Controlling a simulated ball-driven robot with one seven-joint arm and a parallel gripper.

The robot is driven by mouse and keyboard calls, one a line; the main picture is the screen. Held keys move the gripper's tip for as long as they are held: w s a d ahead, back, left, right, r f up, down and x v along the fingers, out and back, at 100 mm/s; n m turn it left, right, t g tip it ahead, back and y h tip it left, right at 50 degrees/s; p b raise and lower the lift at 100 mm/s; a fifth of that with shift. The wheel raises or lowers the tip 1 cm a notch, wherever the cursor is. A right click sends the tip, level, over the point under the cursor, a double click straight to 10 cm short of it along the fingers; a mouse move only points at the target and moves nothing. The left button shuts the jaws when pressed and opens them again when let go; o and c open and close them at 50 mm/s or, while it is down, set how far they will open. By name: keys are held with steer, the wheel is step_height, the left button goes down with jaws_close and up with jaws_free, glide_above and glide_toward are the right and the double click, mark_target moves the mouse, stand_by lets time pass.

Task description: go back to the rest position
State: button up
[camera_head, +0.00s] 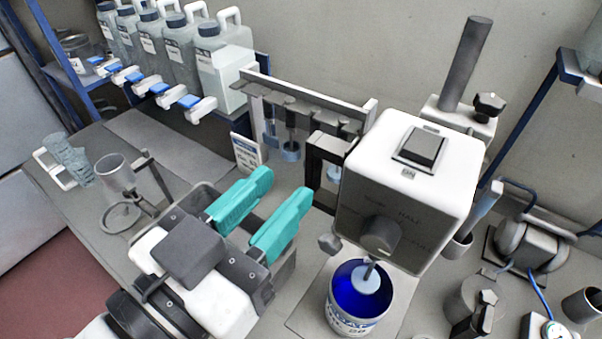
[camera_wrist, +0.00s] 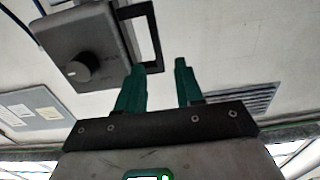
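My gripper (camera_head: 268,208) has two teal fingers. In the head view it is held above the bench, left of a white mixer head (camera_head: 408,190). The fingers are apart, with nothing between them. The wrist view also shows my gripper (camera_wrist: 158,78) open and empty, with the mixer's dark knob (camera_wrist: 82,70) and a pale surface with a vent beyond it. My gripper does not visibly touch anything.
A pot of blue liquid (camera_head: 340,318) stands under the mixer, with a stirrer in it. A rack with hanging tools (camera_head: 310,105) is behind my gripper. Jugs with taps (camera_head: 222,70) line the back left. A clear cylinder (camera_head: 115,172) stands left of my arm.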

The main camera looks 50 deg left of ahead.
steer(key=shift+v, duration=0.9)
steer(key=shift+s+f, duration=0.1)
